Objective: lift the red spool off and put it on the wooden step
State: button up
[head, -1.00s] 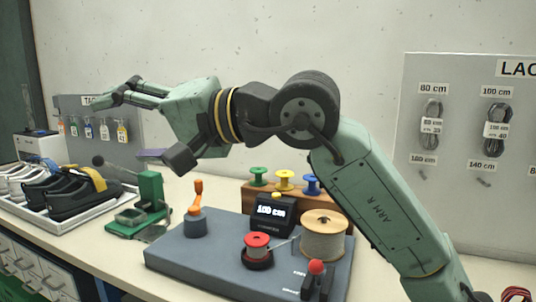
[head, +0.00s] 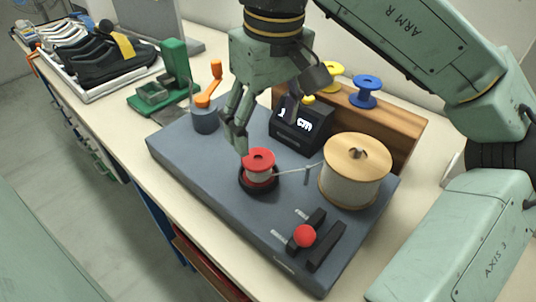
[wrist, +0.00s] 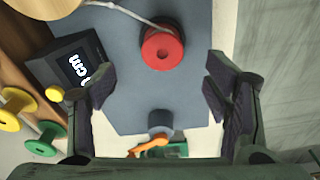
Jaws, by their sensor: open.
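The red spool (head: 259,160) sits upright on a dark round holder (head: 246,184) on the grey machine base. A pale lace runs from it toward the big wooden-topped reel. My gripper (head: 241,142) points down, just behind and left of the red spool in the head view. In the wrist view the red spool (wrist: 162,48) is ahead, beyond the open fingers (wrist: 170,88), and nothing is between them. The wooden step (head: 396,125) stands behind the machine, with a yellow spool (head: 331,76) and a blue spool (head: 366,91) on it. A green spool (wrist: 46,139) shows in the wrist view.
The big reel (head: 355,171) stands right of the red spool. A small display (head: 301,124) stands behind it, and an orange crank (head: 209,86) to the left. A red-knobbed lever (head: 305,236) is at the front. A green device (head: 172,77) and shoes (head: 104,58) are farther left.

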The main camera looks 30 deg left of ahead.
aim_at(257, 157)
jog(key=f, duration=0.3)
jog(key=shift+s+a+f, duration=0.1)
jog(key=shift+a+f, duration=0.15)
jog(key=shift+f, duration=0.1)
jog(key=shift+w+a+f+p, duration=0.1)
jog(key=shift+a+f+p, duration=0.15)
jog(key=shift+f, duration=0.65)
jog(key=shift+w+a+f+p, duration=0.1)
jog(key=shift+f+p, duration=0.2)
jog(key=shift+f, duration=0.65)
jog(key=shift+a+f+p, duration=0.2)
jog(key=shift+f+p, duration=0.1)
jog(key=shift+f, duration=0.6)
jog(key=c, duration=1.5)
jog(key=shift+r, duration=0.15)
